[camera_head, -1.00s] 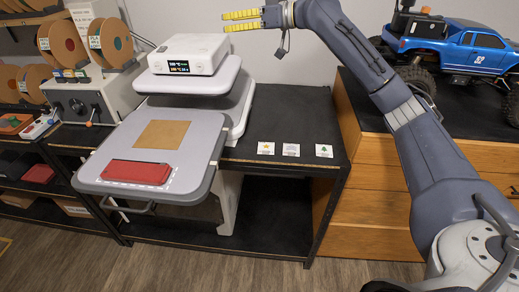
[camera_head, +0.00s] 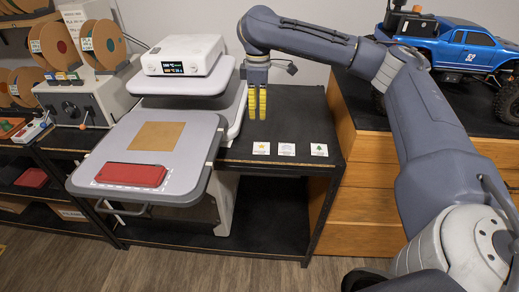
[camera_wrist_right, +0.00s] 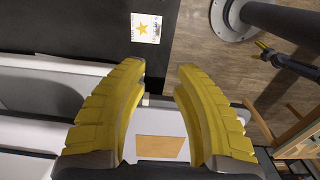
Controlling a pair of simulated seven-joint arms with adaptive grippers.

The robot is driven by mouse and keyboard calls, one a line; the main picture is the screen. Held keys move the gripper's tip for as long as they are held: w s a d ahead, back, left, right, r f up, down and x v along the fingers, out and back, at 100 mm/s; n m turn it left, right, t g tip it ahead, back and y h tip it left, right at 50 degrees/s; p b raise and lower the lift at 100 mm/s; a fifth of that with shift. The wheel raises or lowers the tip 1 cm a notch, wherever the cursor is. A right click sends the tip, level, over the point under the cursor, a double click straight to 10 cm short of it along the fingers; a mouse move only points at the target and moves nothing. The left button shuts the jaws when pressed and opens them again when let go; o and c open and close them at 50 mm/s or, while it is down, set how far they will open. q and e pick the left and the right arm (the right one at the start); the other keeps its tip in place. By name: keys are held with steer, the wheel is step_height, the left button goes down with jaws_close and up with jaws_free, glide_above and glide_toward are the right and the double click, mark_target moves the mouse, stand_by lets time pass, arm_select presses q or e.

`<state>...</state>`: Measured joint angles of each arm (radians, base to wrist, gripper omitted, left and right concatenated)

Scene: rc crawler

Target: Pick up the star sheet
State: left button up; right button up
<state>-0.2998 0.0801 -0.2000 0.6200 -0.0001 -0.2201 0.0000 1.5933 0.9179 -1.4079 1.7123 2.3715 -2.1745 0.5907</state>
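The star sheet (camera_head: 261,148) is a small white square with a yellow star. It lies flat on the black bench top, leftmost of three sheets in a row. It also shows in the right wrist view (camera_wrist_right: 146,28), ahead of the fingertips and apart from them. My right gripper (camera_head: 257,117) points down above the bench, just behind the star sheet. Its yellow fingers (camera_wrist_right: 160,80) are spread apart with nothing between them in the wrist view. My left gripper is not in view.
Two other sheets, a pale one (camera_head: 287,149) and a tree one (camera_head: 319,150), lie to the right. A heat press (camera_head: 200,150) with a red block (camera_head: 131,175) stands left. A wooden cabinet (camera_head: 370,190) holding a blue truck (camera_head: 450,45) stands right.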

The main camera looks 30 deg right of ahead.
mark_target(258, 150)
steer(key=shift+f, duration=8.5)
steer(key=shift+o, duration=0.3)
jaws_close()
